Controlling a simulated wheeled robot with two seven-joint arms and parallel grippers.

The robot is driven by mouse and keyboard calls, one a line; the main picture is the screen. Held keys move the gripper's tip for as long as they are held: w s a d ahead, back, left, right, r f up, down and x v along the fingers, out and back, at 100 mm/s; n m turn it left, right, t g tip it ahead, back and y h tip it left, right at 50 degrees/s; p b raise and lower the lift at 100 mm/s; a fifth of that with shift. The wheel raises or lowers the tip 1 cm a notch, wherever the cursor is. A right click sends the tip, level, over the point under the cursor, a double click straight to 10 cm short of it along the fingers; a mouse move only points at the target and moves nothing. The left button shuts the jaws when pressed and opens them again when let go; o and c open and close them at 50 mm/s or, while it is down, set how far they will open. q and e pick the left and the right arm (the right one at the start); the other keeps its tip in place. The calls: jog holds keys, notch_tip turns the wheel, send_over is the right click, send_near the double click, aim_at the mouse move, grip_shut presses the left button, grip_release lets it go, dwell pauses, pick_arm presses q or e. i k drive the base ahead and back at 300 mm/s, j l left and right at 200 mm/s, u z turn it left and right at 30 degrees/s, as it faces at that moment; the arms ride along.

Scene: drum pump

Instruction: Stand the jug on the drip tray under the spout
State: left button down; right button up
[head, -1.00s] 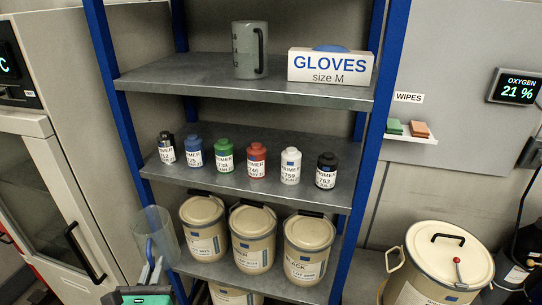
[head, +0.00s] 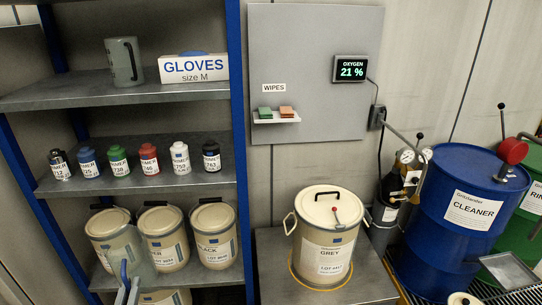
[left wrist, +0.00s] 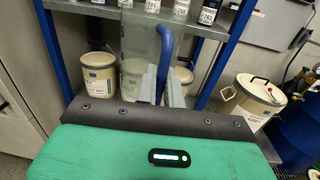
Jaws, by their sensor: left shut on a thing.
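A clear, see-through jug (head: 143,268) with a blue handle shows at the lower left of the head view, in front of the lowest paint tins. It appears upright. My left gripper (head: 126,290) is shut on its handle, at the bottom edge. In the left wrist view the jug (left wrist: 138,52) stands beyond my gripper (left wrist: 162,92), its blue handle between the fingers. The spout is not clear. My right gripper is out of view.
A blue-posted shelf rack (head: 150,92) holds a grey jug (head: 121,62), a glove box (head: 193,68), several bottles and paint tins. A GREY tin (head: 325,245) stands on a low bench (head: 270,258). A gas cylinder (head: 388,200) stands beside the blue drum.

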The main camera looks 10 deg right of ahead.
aim_at(507, 274)
jog(key=z, duration=1.6)
jog(key=i+l+z, duration=0.2)
jog(key=i+z, duration=0.25)
jog(key=i+l+z, duration=0.1)
jog(key=i+z, duration=0.3)
